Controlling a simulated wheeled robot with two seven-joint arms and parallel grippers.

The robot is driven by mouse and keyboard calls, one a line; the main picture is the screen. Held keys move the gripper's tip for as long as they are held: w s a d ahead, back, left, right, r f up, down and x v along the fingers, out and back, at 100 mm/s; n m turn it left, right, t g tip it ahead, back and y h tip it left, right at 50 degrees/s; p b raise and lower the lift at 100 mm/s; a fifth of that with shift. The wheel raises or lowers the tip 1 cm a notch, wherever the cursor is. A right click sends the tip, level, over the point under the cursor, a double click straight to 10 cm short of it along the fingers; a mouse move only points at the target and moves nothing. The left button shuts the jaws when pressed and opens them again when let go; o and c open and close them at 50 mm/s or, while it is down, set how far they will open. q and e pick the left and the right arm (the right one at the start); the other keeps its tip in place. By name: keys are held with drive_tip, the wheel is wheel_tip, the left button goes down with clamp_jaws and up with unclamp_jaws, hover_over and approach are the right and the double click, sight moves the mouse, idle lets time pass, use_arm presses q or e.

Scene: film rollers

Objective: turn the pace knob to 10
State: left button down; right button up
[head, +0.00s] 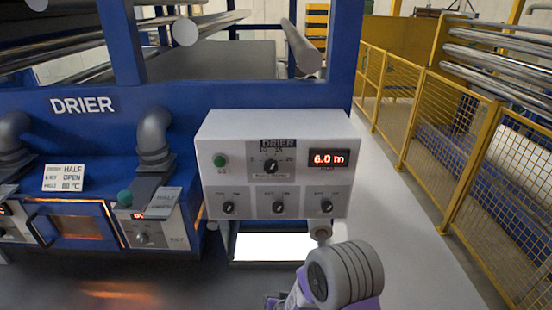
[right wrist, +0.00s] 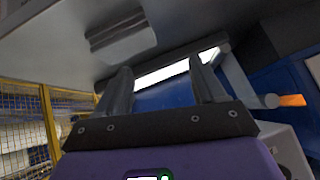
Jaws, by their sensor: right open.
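The pace knob (head: 271,167) is a dark round knob at the upper middle of the white drier control box (head: 215,125) in the head view. A scale with small numbers, including 5 and 20 at its sides, surrounds it. Its pointer seems to point roughly upward, but the exact setting is too small to read. The red display (head: 329,159) beside it reads 6.0 m. My right gripper (right wrist: 160,72) is open and empty in the right wrist view, its two dark fingers apart. In the head view my right arm is below the box, clear of the knob. My left gripper is not in view.
A green button (head: 220,160) sits left of the knob. Three smaller knobs, the middle one (head: 278,206) among them, line the box's lower row. Blue drier machinery (head: 75,125) stands left and behind. A yellow mesh fence (head: 430,130) runs along the right, beyond clear floor.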

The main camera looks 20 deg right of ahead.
drive_tip(key=w+r+m+t+h+p, duration=0.15)
drive_tip(key=w+r, duration=0.25)
drive_tip(key=r, duration=0.6)
drive_tip(key=w+r+m+t+p, duration=0.1)
drive_tip(key=w+r+t, duration=0.25)
drive_tip(key=r, duration=0.55)
drive_tip(key=m+t+h+p, duration=0.3)
drive_tip(key=m+t, duration=0.1)
approach(271, 169)
drive_tip(key=w, duration=0.2)
drive_tip(key=x, duration=0.6)
drive_tip(key=shift+w+d+r, duration=0.1)
drive_tip(key=shift+w+d, duration=0.05)
drive_tip(key=shift+d, duration=0.2)
use_arm(q)
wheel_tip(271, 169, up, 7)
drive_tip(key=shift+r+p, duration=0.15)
drive_tip(key=shift+p, duration=0.15)
use_arm(e)
drive_tip(key=shift+w+d, duration=0.15)
drive_tip(key=shift+w, duration=0.45)
drive_tip(key=c, duration=1.1)
drive_tip(key=shift+o, duration=0.2)
drive_tip(key=shift+n, duration=0.25)
